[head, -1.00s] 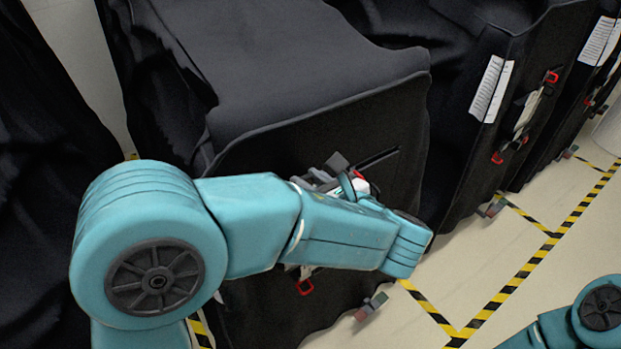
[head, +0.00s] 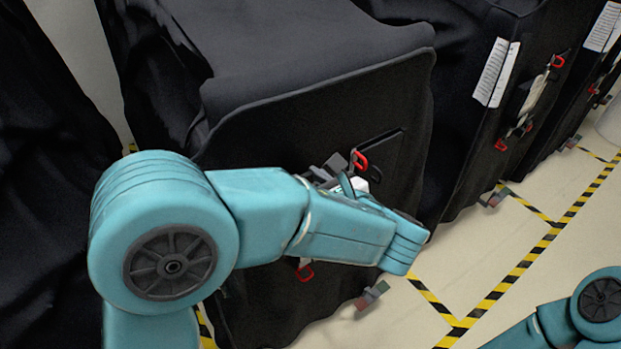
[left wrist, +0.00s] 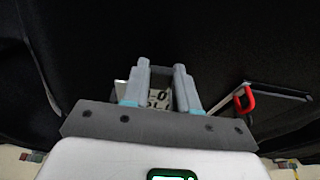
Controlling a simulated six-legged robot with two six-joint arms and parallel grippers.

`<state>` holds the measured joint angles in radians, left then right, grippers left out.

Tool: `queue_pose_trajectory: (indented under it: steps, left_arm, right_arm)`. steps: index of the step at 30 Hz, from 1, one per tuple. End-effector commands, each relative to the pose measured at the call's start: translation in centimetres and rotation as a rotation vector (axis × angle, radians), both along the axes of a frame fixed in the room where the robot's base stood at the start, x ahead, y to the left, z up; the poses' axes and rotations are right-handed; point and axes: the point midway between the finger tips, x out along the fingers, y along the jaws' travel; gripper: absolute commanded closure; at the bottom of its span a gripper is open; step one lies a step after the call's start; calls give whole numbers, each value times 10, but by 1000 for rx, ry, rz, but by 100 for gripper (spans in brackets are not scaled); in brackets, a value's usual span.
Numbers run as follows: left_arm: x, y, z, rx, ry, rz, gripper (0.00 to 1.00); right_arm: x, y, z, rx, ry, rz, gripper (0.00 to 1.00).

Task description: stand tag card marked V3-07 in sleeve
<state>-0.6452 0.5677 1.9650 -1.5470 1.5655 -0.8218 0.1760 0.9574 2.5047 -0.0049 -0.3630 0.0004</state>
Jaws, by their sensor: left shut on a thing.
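My left gripper (head: 338,178) is in front of the near covered cart, partly hidden behind my own forearm in the head view. In the left wrist view my left gripper (left wrist: 161,82) is shut on a pale card (left wrist: 160,99) with large dark print. Only part of the print shows, so I cannot read the full mark. A dark sleeve (head: 386,148) is on the cart's black cover, right of the gripper. In the left wrist view the sleeve (left wrist: 275,104) has a pale edge and lies right of the fingers, apart from them. My right gripper is out of view.
A red clip (head: 359,160) is at the sleeve's left side; it also shows in the left wrist view (left wrist: 248,98). More covered carts (head: 520,90) with paper sheets stand at right. Yellow-black tape (head: 490,300) marks open floor.

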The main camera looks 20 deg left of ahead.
Motion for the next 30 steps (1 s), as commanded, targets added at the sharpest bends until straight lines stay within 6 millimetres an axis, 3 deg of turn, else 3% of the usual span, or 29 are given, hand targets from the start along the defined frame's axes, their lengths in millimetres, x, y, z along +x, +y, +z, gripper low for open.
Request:
queue_pose_trajectory:
  steps: [30]
  left_arm:
    - [0, 0, -22, 0, 0, 0, 100]
  right_arm:
    - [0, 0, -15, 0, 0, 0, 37]
